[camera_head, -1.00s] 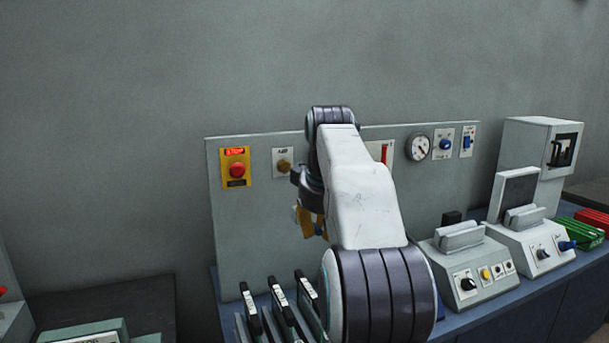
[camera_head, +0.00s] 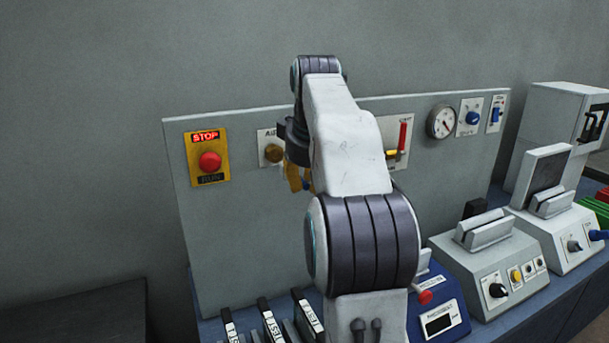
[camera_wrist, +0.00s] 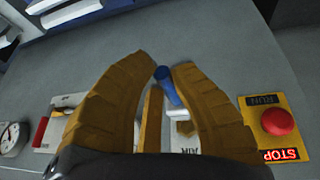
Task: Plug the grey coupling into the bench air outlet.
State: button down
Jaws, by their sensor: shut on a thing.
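In the head view my gripper (camera_head: 299,180) hangs below my wrist, partly hidden by my arm. The air outlet (camera_head: 273,153) is a brass fitting on a white plate on the upright panel, just left of and above my gripper. In the wrist view, upside down, the outlet (camera_wrist: 185,128) shows below the fingertips. The coupling looks apart from the outlet.
The panel also carries a yellow stop plate with a red button (camera_head: 209,161), a red lever (camera_head: 402,137) and a gauge (camera_head: 442,122). Upright test cards (camera_head: 273,326), a blue meter (camera_head: 438,322) and grey instrument boxes (camera_head: 494,254) stand on the bench below. The panel's lower left is clear.

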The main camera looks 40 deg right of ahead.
jog(key=shift+s, duration=0.1)
dwell(0.3)
jog(key=shift+w+d+r+p, duration=0.1)
jog(key=shift+w+d+p, duration=0.05)
jog(key=shift+w+p, duration=0.4)
jog(key=shift+w+d+r+p, duration=0.15)
jog(key=shift+w+p, duration=0.2)
jog(key=shift+w, duration=0.4)
jog(key=shift+w+d+f+p, duration=0.1)
jog(key=shift+w+d+p, duration=0.1)
jog(key=shift+w+p, duration=0.45)
jog(key=shift+w+d+f+p, duration=0.1)
jog(key=shift+w+d+p, duration=0.15)
jog(key=shift+w, duration=0.6)
jog(key=shift+r, duration=0.25)
jog(key=shift+a+f, duration=0.1)
jog(key=shift+f, duration=0.1)
jog(key=shift+w, duration=0.45)
dwell(1.2)
